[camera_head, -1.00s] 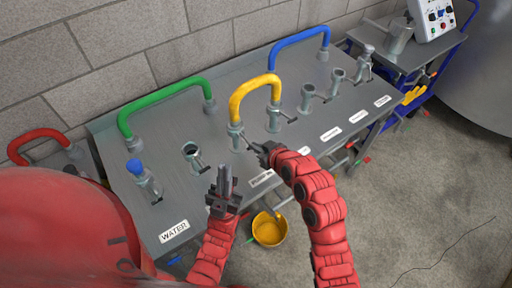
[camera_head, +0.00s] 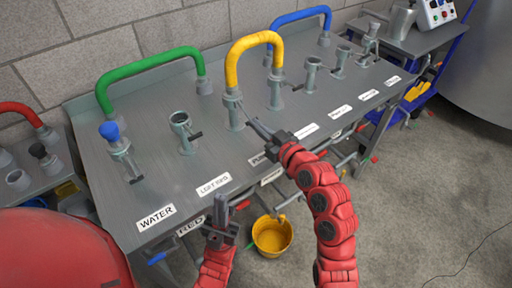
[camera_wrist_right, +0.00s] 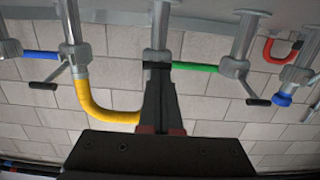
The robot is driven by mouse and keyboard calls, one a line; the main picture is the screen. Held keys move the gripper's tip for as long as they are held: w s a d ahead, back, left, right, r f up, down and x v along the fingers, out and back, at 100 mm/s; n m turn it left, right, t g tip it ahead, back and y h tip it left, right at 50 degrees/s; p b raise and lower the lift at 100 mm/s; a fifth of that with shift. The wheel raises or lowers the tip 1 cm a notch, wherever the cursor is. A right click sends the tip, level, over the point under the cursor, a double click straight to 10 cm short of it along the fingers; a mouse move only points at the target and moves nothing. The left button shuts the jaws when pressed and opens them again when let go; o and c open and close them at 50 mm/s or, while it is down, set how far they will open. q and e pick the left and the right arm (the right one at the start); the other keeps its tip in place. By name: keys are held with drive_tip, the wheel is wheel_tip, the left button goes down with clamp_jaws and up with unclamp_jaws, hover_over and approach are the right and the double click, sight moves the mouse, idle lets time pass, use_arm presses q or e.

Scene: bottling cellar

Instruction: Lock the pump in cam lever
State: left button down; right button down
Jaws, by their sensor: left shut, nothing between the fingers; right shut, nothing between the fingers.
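A yellow hose (camera_head: 238,55) joins two metal port fittings. Its nearer fitting (camera_head: 233,110) stands behind the label (camera_head: 259,158) that looks like it starts with PUMP. A thin part shows at its right side, but whether this is its cam lever, and how it lies, I cannot tell. My right gripper (camera_head: 252,123) is shut and empty, its tips close to that fitting's right side; contact is unclear. In the right wrist view the shut fingers (camera_wrist_right: 158,70) overlap the fitting and partly hide it. My left gripper (camera_head: 221,201) is shut and empty, at the table's front edge.
A green hose (camera_head: 150,66) and a blue hose (camera_head: 300,16) arch at the back. A yellow bucket (camera_head: 272,236) is below the front edge.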

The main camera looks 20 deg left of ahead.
drive_tip(key=shift+w+a+f+t+y+b, duration=0.2)
drive_tip(key=shift+f+t+y+b, duration=0.4)
drive_tip(key=shift+b, duration=1.65)
drive_tip(key=shift+w+a+f+t+y+b, duration=0.2)
drive_tip(key=shift+f+b, duration=0.65)
drive_tip(key=shift+b, duration=1.4)
drive_tip(key=shift+w+f+t+y+b, duration=0.2)
drive_tip(key=shift+f+y+b, duration=0.45)
drive_tip(key=shift+b, duration=1.6)
drive_tip(key=shift+w+a+f+b, duration=0.25)
drive_tip(key=shift+f+b, duration=0.15)
drive_tip(key=shift+b, duration=0.4)
drive_tip(key=shift+w+a+f+b, duration=0.1)
drive_tip(key=shift+a+f+b, duration=0.2)
drive_tip(key=shift+b, duration=0.45)
